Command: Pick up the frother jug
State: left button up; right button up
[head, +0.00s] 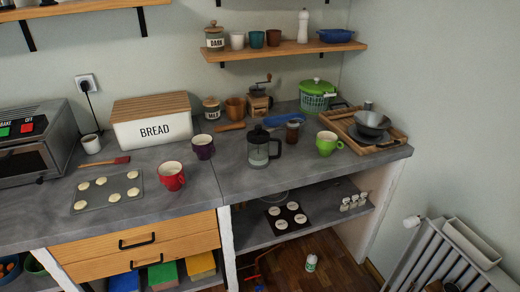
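A glass jug with a black lid, knob and black handle (260,150) stands upright on the grey counter (225,178), near its front edge and right of centre. It looks like the frother jug; the handle is on its right side. A smaller brownish jug (293,131) stands just behind it to the right. Neither of my grippers shows in the head view.
A green mug (327,144) stands right of the jug, and a purple mug (202,147) and red mug (171,177) stand to its left. A coffee grinder (258,103) and blue item (285,119) are behind. A wooden tray (390,146) with bowls fills the right end.

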aim_at(258, 157)
jog(key=i+j+z, duration=0.15)
jog(key=j, duration=0.2)
jog(key=i+j+z, duration=0.1)
jog(key=j, duration=0.3)
jog(key=i+j+z, duration=0.15)
jog(key=j, duration=0.25)
jog(key=i+j+z, duration=0.15)
jog(key=j, duration=0.25)
jog(key=i+j+z, duration=0.1)
jog(key=j, duration=0.3)
